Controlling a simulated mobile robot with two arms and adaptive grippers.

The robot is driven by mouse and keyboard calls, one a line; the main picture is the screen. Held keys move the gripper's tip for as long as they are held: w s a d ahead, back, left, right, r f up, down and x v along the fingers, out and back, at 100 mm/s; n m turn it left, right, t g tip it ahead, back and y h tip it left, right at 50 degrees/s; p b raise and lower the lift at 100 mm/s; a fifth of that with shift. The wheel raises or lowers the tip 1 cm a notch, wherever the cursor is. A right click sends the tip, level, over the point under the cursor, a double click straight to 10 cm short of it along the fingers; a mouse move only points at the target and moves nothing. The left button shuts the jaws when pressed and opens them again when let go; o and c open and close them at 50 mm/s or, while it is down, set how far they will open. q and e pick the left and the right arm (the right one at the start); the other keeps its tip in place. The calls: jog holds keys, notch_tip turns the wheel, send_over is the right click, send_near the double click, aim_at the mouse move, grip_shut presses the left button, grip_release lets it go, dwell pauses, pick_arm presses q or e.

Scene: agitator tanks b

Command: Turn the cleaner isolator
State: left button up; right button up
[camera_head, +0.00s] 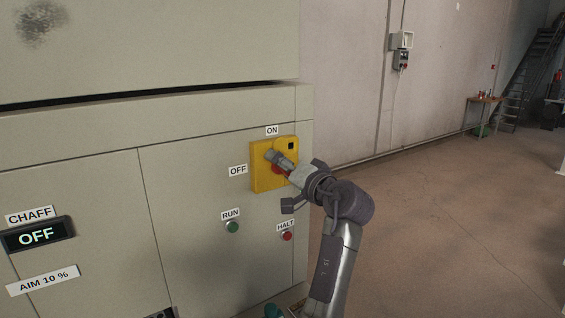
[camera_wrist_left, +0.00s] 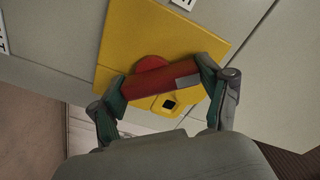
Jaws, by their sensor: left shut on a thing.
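The cleaner isolator is a yellow plate (camera_head: 262,183) with a red rotary handle (camera_head: 277,170) on the cream panel. An ON label (camera_head: 272,130) is above it and an OFF label (camera_head: 238,170) to its left. My left gripper (camera_head: 283,163) is at the handle and covers most of it in the head view. In the left wrist view, its fingers (camera_wrist_left: 164,91) are shut on the red handle (camera_wrist_left: 150,84), in front of the yellow plate (camera_wrist_left: 150,30). I cannot tell clearly which label the handle points to. My right gripper is in neither view.
Below the isolator are a green RUN button (camera_head: 233,227) and a red HALT button (camera_head: 287,236), close to my arm. A CHAFF display (camera_head: 37,236) reads OFF at the left. Open floor (camera_head: 450,220) lies to the right.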

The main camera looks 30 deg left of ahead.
pick_arm(q)
jog(key=m+p, duration=0.1)
jog(key=m, duration=0.1)
jog(key=m+p, duration=0.2)
jog(key=shift+w+r+m, duration=0.15)
jog(key=shift+r+m, duration=0.15)
jog(key=shift+r, duration=0.05)
jog(key=shift+w+d+f+m+p, duration=0.1)
jog(key=shift+f+m+p, duration=0.05)
jog(key=shift+m+p, duration=1.4)
jog(key=shift+m, duration=0.35)
jog(key=o, duration=1.1)
jog(key=shift+f, duration=0.15)
